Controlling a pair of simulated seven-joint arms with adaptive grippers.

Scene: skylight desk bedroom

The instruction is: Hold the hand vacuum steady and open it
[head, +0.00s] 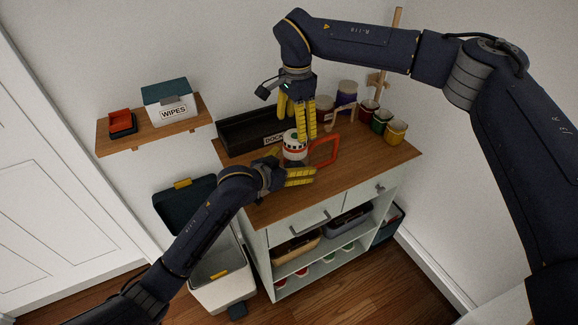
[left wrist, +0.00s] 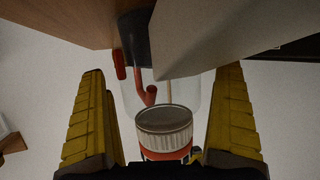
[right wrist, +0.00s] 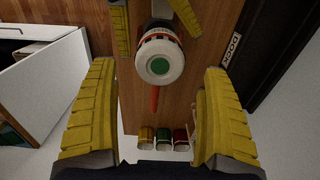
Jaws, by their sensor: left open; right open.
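The hand vacuum (head: 294,147) is on the wooden cabinet top, with a white and red body and a red-orange loop handle (head: 326,150). Its round white end with a green centre (right wrist: 159,67) faces the right wrist camera. In the left wrist view a grey-capped part (left wrist: 164,122) and a clear cylinder show between my left fingers. My left gripper (head: 293,165) is open, with a finger on each side of the vacuum; contact is unclear. My right gripper (head: 299,125) is open above the vacuum, fingers pointing down, apparently apart from it.
A black box labelled DOCK (head: 240,137) stands behind on the cabinet top (head: 375,160). Jars and coloured pots (head: 382,122) stand at the back right. A wall shelf (head: 150,136) holds a wipes box (head: 167,102) and a red box. An open bin (head: 220,275) stands left of the cabinet.

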